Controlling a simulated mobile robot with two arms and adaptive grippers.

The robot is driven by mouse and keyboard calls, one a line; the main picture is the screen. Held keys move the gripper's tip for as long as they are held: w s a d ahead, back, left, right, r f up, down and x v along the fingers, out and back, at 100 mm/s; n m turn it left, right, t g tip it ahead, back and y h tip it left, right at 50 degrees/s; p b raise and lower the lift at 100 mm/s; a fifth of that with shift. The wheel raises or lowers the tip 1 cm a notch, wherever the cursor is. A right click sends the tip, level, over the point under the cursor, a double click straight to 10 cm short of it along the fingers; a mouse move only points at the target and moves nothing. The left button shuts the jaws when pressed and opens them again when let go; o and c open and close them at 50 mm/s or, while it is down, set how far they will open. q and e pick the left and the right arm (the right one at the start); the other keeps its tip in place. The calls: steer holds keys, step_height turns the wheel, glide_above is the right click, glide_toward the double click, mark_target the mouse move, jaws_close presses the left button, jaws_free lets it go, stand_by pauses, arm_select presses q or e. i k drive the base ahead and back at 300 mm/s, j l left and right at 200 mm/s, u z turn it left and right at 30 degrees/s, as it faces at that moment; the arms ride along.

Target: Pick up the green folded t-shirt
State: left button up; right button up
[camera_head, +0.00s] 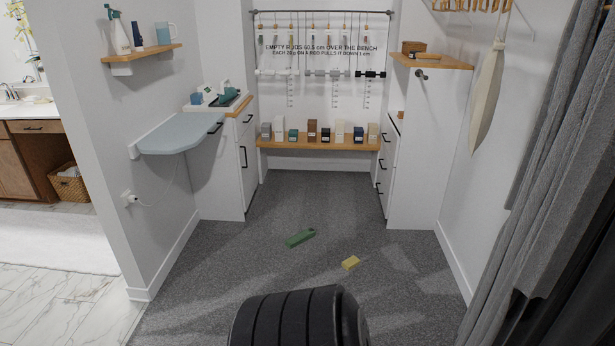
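A small green item (300,238), which looks like the folded green t-shirt, lies flat on the dark grey carpet in the middle of the floor. It is long and narrow and set at a slant. Nothing covers it. It is too small in the picture to make out folds. Neither of my grippers is in view.
A small yellow item (350,263) lies on the carpet (270,215) to the right and nearer. White cabinets stand on both sides, with a wooden bench (325,143) bearing several small boxes at the back. A grey curtain (555,170) hangs at right. Carpet around the green item is clear.

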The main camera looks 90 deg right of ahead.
mark_target(306, 234)
steer(key=z, duration=2.75)
steer(key=i+j+z, duration=0.1)
steer(key=i+j, duration=0.15)
steer(key=i, duration=0.3)
steer(key=i+j+z, duration=0.1)
steer(key=i+j, duration=0.2)
steer(key=i, duration=0.2)
steer(key=i+j+z, duration=0.15)
steer(key=i+j, duration=0.2)
steer(key=i, duration=0.15)
